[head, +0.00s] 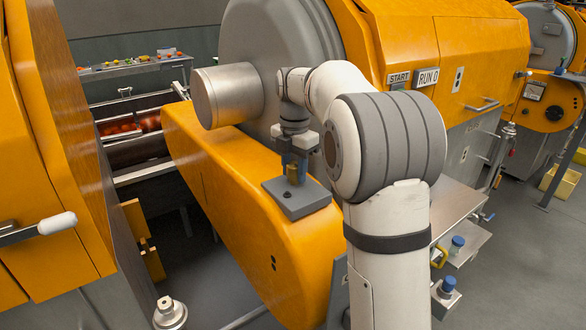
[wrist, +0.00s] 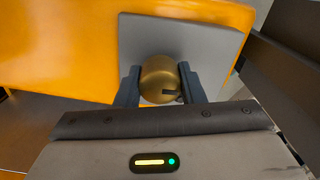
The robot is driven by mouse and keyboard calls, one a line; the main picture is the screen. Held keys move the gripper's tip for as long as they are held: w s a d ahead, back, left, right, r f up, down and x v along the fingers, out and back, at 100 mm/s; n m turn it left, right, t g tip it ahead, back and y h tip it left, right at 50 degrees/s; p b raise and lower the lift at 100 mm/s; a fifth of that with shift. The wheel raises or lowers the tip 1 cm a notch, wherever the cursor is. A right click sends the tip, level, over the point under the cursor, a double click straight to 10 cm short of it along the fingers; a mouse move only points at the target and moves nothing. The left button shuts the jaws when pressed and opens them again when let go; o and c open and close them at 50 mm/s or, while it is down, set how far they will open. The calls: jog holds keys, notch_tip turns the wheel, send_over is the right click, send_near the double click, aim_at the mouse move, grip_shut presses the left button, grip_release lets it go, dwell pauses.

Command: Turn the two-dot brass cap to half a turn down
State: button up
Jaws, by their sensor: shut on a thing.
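The brass cap (wrist: 158,78) is round and gold-coloured, with a dark mark on its lower right side in the wrist view. It stands on a grey plate (wrist: 205,42), which shows in the head view as a grey block (head: 304,203) on the orange housing. My gripper (wrist: 160,88) is shut on the brass cap, one finger on its left side and one on its right. In the head view my gripper (head: 295,172) points down over the block, and only a small part of the cap shows between the fingers. No dots can be made out on the cap.
The orange housing (head: 215,190) lies around the block, with a grey cylinder (head: 227,96) behind it. An orange panel with a white-tipped lever (head: 56,223) stands at the left. A shelf (head: 466,235) with blue-capped jars is at the right. Dark structure borders the wrist view's right side.

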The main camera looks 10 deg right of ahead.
jog(key=shift+m, duration=0.4)
